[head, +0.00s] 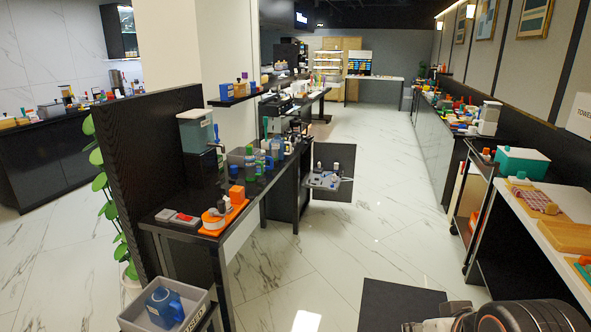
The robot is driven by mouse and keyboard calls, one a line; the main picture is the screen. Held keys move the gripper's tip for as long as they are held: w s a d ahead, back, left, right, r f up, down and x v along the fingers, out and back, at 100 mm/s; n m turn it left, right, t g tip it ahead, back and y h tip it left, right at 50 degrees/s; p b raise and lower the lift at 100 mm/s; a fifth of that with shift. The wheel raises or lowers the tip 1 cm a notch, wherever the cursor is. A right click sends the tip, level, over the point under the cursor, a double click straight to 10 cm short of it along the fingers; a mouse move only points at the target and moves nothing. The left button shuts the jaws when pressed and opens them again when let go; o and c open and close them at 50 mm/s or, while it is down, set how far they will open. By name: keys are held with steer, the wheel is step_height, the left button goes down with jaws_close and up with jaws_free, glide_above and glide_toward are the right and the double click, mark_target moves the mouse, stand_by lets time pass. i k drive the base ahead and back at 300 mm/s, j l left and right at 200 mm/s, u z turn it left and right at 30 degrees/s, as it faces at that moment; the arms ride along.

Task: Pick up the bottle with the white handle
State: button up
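No bottle with a clearly white handle can be made out at this distance. Several small bottles stand on the black counter left of centre, among them a green bottle (250,160) and a blue bottle (277,149). A blue jug (164,307) with a handle sits in a grey bin (137,318) at the bottom left; its handle looks blue. Dark rounded parts of my own arm show at the bottom right. My gripper's fingers are not in view.
The black counter (174,234) also carries an orange board (236,213), a grey tray and a dispenser (196,130). A trolley (477,205) and a white-topped counter (531,213) line the right. The marble floor (365,205) between is clear, with a dark mat (395,305) near me.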

mark_target(277, 142)
steer(key=i, duration=2.2)
steer(key=i+u, duration=0.2)
steer(key=i, duration=0.35)
steer(key=i+l+u, duration=0.2)
steer(key=i, duration=0.35)
steer(key=i+l+u, duration=0.2)
steer(key=i, duration=0.3)
steer(key=i+l+u, duration=0.2)
steer(key=i, duration=0.35)
steer(key=l, duration=0.1)
